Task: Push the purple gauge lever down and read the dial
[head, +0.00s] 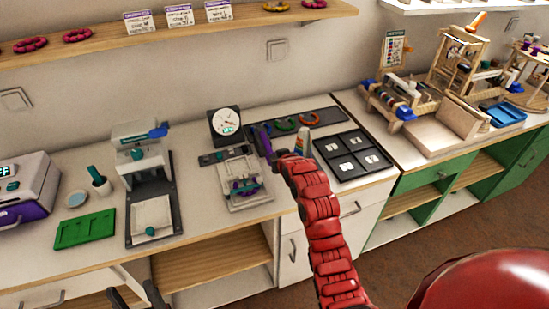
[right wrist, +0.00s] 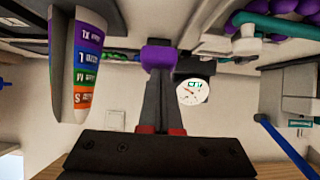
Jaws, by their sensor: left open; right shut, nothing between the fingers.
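The gauge (head: 226,121) is a dark box with a round white dial and a small green readout, at the back of the counter. Its dial (right wrist: 192,91) also shows in the right wrist view, upside down; the reading is too small to make out surely. The purple lever end (right wrist: 158,56) is in the right wrist view, at the tips of my right gripper (right wrist: 160,75). That gripper is shut with nothing between its fingers; I cannot tell whether it touches the lever. My left gripper (head: 137,296) is open and empty at the bottom edge of the head view.
A press (head: 145,155) and green board (head: 84,230) are left. Wooden looms stand far right.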

